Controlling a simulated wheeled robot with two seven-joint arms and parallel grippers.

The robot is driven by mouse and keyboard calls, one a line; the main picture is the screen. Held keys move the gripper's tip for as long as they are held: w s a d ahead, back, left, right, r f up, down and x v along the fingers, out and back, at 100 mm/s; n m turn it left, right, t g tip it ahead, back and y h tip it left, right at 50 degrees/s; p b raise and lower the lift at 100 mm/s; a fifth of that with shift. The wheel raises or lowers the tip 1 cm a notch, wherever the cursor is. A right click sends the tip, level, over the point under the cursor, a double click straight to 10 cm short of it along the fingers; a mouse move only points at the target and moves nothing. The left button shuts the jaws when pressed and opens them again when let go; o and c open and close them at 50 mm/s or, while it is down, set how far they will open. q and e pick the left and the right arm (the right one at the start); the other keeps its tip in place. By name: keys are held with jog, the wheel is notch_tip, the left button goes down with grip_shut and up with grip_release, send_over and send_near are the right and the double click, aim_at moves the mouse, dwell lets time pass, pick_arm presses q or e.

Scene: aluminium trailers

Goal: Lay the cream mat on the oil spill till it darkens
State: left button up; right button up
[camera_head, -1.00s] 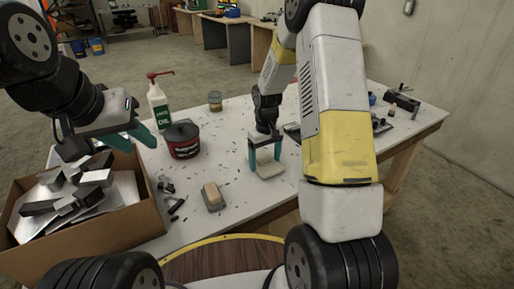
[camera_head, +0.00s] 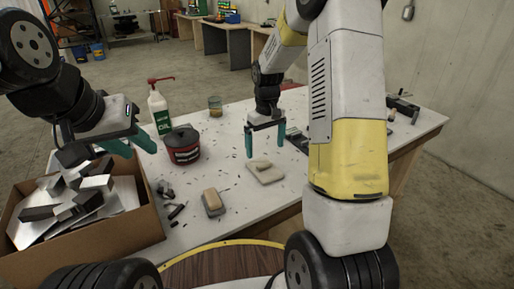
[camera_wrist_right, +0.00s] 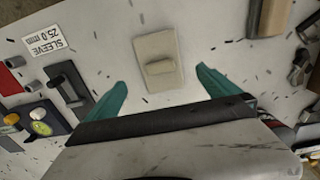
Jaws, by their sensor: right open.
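The cream mat (camera_head: 270,177), a flat square with a small raised block on top, lies on the white table; it also shows in the right wrist view (camera_wrist_right: 152,88). My right gripper (camera_head: 265,152) is open and empty just above and behind the mat, its teal fingers apart and clear of it. In the right wrist view the fingertips (camera_wrist_right: 161,77) stand either side of the mat. I see no oil spill around the mat; what lies under it is hidden. My left gripper (camera_head: 140,153) is open and empty above the box's right edge.
A cardboard box (camera_head: 140,228) of metal pieces stands at left. A grey-backed block (camera_head: 213,203) lies left of the mat. Dark shavings are scattered about.

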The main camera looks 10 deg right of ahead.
jog(key=s+r+m+t+y, duration=0.1)
jog(key=s+r, duration=0.3)
jog(key=r, duration=0.4)
jog(key=s+r+t, duration=0.2)
jog(key=s+r, duration=0.3)
jog(key=r, duration=0.2)
jog(key=s+a+r+m+t, duration=0.1)
jog(key=s+r, duration=0.1)
jog(key=s, duration=0.5)
jog(key=s+a+r+m+t+y, duration=0.1)
jog(key=s+r+t, duration=0.1)
jog(key=s, duration=0.6)
jog(key=shift+s+r, duration=0.15)
jog(key=shift+r, duration=0.45)
